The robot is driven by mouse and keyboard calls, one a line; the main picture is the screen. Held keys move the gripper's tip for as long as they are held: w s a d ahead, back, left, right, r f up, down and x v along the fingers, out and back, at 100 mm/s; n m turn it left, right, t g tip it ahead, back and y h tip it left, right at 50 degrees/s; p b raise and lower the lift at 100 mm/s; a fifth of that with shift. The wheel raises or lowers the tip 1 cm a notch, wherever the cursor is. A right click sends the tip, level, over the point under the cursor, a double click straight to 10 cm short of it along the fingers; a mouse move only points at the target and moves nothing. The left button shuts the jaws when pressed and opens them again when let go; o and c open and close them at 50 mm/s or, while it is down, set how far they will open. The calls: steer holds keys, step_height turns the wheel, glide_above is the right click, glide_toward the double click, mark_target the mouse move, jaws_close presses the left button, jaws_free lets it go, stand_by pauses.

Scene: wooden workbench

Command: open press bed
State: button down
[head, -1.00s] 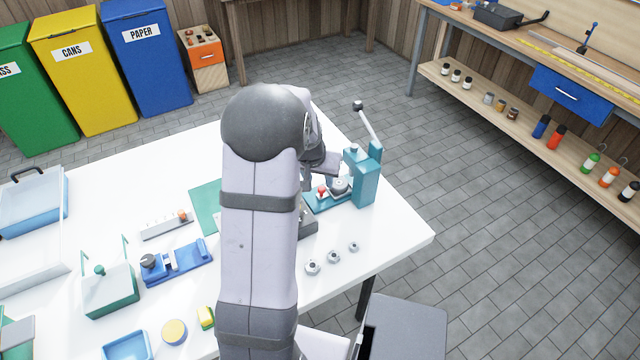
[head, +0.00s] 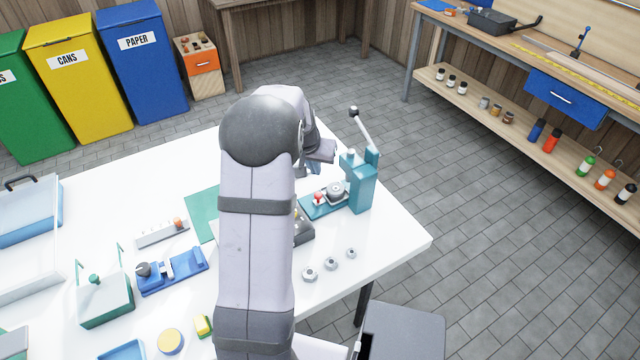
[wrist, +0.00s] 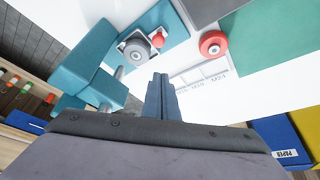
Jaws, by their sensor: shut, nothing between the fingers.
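The teal press (head: 360,185) stands at the right end of the white table, its lever raised with a dark knob on top. Its flat teal bed (head: 345,204) carries a grey round part (head: 336,190) and a red knob (head: 318,198). In the wrist view the press (wrist: 95,65) is on the left, with the grey round part (wrist: 136,46) and red knob (wrist: 158,40) on the bed. My gripper (wrist: 161,80) is shut and empty. In the head view it (head: 313,168) hangs beside the press, apparently above the bed's far side.
A dark grey block (head: 303,232) stands near the bed, partly behind my arm. Several metal nuts (head: 331,264) lie in front of the press. A blue fixture (head: 172,270) and a pale strip (head: 162,232) are to the left. The table's right corner is clear.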

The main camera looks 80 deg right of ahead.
steer(key=r+m, duration=0.1)
steer(key=s+r+m, duration=0.1)
steer(key=s+r+m+g+y, duration=0.1)
steer(key=shift+d+r+m, duration=0.3)
steer(key=shift+d+r, duration=0.05)
steer(key=p+x, duration=0.2)
steer(key=x, duration=0.7)
steer(key=shift+f, duration=0.1)
steer(key=shift+f+p, duration=0.35)
steer(key=shift+p, duration=0.05)
steer(key=shift+w+a+f+p, duration=0.1)
steer(key=shift+w+a+p, duration=0.15)
steer(key=shift+a, duration=0.35)
steer(key=shift+w+a+p, duration=0.15)
steer(key=shift+a+p, duration=0.05)
steer(key=shift+a, duration=0.4)
steer(key=shift+w+a+f, duration=0.15)
steer(key=shift+a+f, duration=0.05)
steer(key=shift+a, duration=0.3)
